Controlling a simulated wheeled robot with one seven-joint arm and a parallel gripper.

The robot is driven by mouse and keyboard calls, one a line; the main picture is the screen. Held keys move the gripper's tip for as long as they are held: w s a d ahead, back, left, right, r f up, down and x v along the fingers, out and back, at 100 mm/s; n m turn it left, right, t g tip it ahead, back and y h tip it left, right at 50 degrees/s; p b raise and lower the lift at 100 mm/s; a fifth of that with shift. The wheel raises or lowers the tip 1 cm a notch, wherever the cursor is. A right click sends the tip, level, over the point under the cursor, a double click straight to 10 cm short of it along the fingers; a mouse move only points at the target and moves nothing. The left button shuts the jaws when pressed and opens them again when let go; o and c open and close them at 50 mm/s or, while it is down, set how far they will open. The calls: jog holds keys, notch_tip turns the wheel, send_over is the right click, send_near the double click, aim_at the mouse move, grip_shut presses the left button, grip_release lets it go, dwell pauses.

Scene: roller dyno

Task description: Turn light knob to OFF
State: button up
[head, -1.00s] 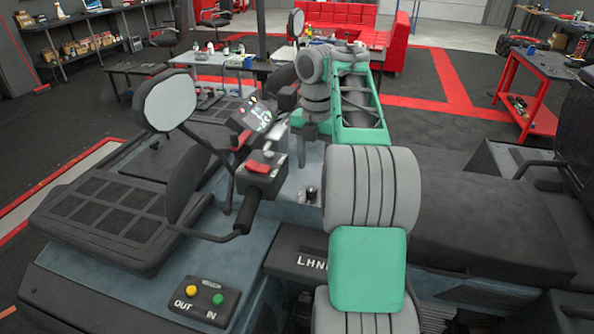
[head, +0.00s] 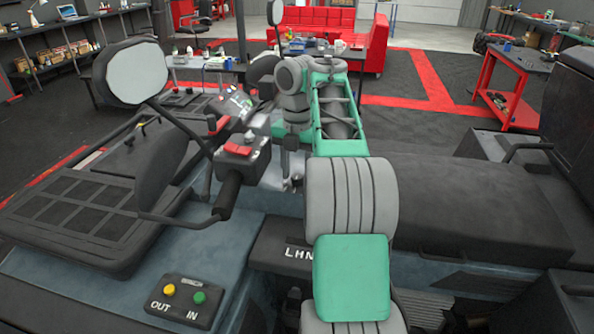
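The handlebar control box (head: 243,150), dark with a red switch on top, sits beside the black left grip (head: 228,195) in the head view. A second red switch and a dash panel with small coloured marks (head: 238,104) lie just beyond it. I cannot make out which part is the light knob or where it points. My green and grey arm reaches forward over the vehicle. My gripper (head: 291,166) hangs down under the wrist, to the right of the control box and apart from it in the picture. Its fingers are too small and dim to read.
A round mirror (head: 137,72) on a stalk and a dark lever stand left of the control box. A long black seat (head: 480,205) lies to the right of my arm.

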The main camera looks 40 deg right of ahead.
grip_shut()
jog(key=shift+m, duration=0.3)
dwell(0.3)
jog(key=m, duration=0.8)
jog(key=shift+m, duration=0.4)
jog(key=m, duration=0.4)
jog(key=shift+r+m+b, duration=0.1)
jog(key=shift+m+b, duration=0.2)
jog(key=shift+b, duration=0.05)
jog(key=shift+w+m, duration=0.1)
jog(key=shift+m, duration=1.8)
